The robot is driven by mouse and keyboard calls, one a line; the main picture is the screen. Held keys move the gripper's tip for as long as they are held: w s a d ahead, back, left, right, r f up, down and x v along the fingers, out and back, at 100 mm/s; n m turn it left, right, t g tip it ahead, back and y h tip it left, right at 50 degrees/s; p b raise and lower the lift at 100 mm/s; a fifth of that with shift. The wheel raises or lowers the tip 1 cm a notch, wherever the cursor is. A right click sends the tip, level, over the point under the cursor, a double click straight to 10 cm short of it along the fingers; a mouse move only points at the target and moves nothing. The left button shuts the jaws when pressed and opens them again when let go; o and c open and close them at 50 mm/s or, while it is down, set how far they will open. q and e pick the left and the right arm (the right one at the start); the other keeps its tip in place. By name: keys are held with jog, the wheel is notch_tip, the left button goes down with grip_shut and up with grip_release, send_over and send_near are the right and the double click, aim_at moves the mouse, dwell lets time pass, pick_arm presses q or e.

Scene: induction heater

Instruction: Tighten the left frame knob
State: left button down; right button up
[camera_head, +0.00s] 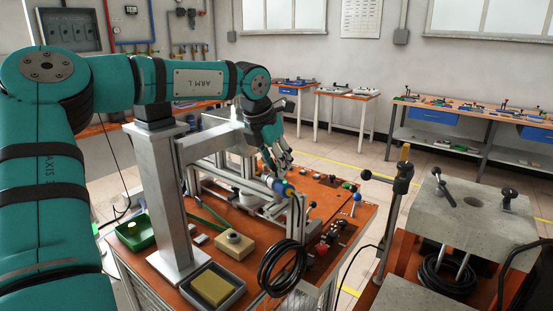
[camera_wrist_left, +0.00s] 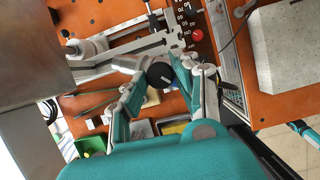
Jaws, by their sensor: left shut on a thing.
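The frame knob (camera_wrist_left: 160,75), round and black with a light mark on its face, sits between the fingertips of my left gripper (camera_wrist_left: 159,82) in the left wrist view. The gripper is shut on it, with one finger on each side. In the head view my left gripper (camera_head: 277,163) reaches down to the metal frame (camera_head: 250,200) on the orange bench. The knob is hard to make out there, behind the fingers. My right gripper is not in view.
A thick metal column (camera_head: 163,205) stands left of the frame. A coiled black cable (camera_head: 283,268) hangs at the bench's front. A green bin (camera_head: 135,232) and grey tray (camera_head: 213,288) are nearby.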

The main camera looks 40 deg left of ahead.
pick_arm(q)
jog(key=m+p, duration=0.1)
jog(key=m+h+p, duration=0.1)
jog(key=m, duration=0.1)
jog(key=m+h+p, duration=0.1)
jog(key=m, duration=0.1)
jog(key=shift+a+r+p, duration=0.2)
jog(key=shift+r+p, duration=0.05)
jog(key=shift+p, duration=0.05)
jog(key=shift+w+f+m+g+h+p, duration=0.1)
jog(key=shift+m+g+h+p, duration=0.2)
jog(key=shift+m, duration=0.5)
jog(key=shift+f+m+g+h+p, duration=0.1)
jog(key=shift+m+h+p, duration=0.25)
jog(key=shift+m, duration=0.45)
jog(key=c, duration=1)
grip_release()
jog(key=v, duration=1.2)
jog(key=shift+w, duration=0.15)
